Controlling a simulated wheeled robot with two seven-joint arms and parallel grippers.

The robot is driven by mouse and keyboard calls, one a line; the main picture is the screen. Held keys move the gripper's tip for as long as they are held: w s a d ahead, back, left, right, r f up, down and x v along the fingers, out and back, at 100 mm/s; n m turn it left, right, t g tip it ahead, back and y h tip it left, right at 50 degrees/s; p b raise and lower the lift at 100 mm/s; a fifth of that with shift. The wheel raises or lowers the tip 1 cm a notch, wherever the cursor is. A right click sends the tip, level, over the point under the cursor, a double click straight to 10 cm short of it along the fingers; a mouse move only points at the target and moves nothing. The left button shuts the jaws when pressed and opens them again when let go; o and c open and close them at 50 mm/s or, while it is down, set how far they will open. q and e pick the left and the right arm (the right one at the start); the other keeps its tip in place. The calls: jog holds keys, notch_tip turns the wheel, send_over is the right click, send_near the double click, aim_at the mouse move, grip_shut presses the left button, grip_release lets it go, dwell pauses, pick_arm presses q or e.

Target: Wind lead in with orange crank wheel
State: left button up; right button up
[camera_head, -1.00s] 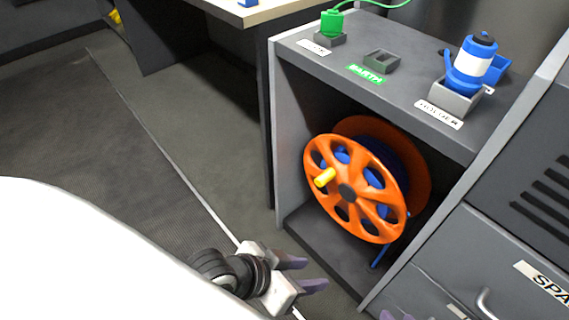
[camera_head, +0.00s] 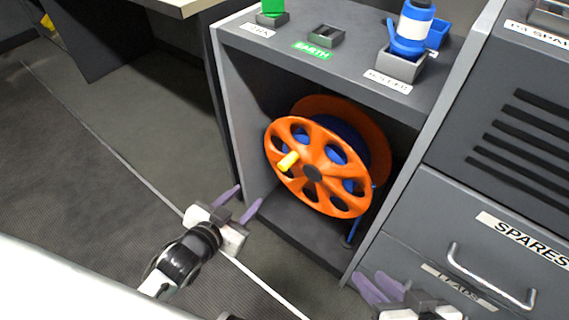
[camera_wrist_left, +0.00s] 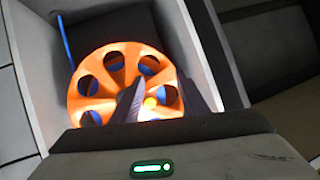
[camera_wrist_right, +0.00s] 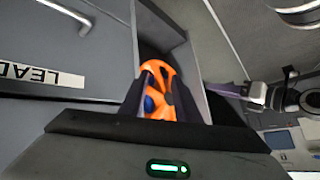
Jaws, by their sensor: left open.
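The orange crank wheel (camera_head: 312,188) is the front of a reel with blue lead (camera_head: 350,150) wound inside it. A yellow handle (camera_head: 288,161) sticks out from its left side. The reel sits in the open cabinet bay. My left gripper (camera_head: 241,202) is open and empty, in front of and below the wheel, apart from it. In the left wrist view the wheel (camera_wrist_left: 110,75) and yellow handle (camera_wrist_left: 151,102) appear beyond the fingers. My right gripper (camera_head: 376,288) is at lower right, its fingers apart and empty. The wheel (camera_wrist_right: 160,78) also shows in the right wrist view.
The cabinet (camera_head: 226,90) has side walls around the bay. On its top are a green plug, an empty EARTH socket (camera_head: 326,36) and a blue and white item in a holder (camera_head: 402,66). Drawers with a metal handle (camera_head: 492,282) stand right. Floor at left is clear.

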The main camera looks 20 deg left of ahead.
aim_at(281, 168)
pick_arm(q)
jog(key=w+d+m+t+h+b, duration=0.1)
jog(key=w+d, duration=0.1)
jog(key=w, duration=0.1)
jog(key=w+d+r+m+t+h+b, duration=0.1)
jog(key=w+d+t+h, duration=0.1)
jog(key=w, duration=0.2)
jog(key=w+d+r+m+t+h+b, duration=0.1)
jog(key=w+d+h, duration=0.1)
jog(key=w, duration=0.1)
jog(key=shift+w+m, duration=0.4)
jog(key=shift+w+d, duration=0.25)
jog(key=shift+w, duration=0.25)
jog(key=shift+r, duration=0.1)
pick_arm(e)
jog(key=a+r, duration=0.1)
jog(key=r+t+y, duration=0.1)
jog(key=shift+w+a+r, duration=0.3)
jog(key=shift+w+a, duration=0.05)
jog(key=shift+a, duration=0.05)
pick_arm(q)
grip_shut()
pick_arm(e)
jog(key=shift+s+f, duration=0.1)
jog(key=shift+f, duration=0.05)
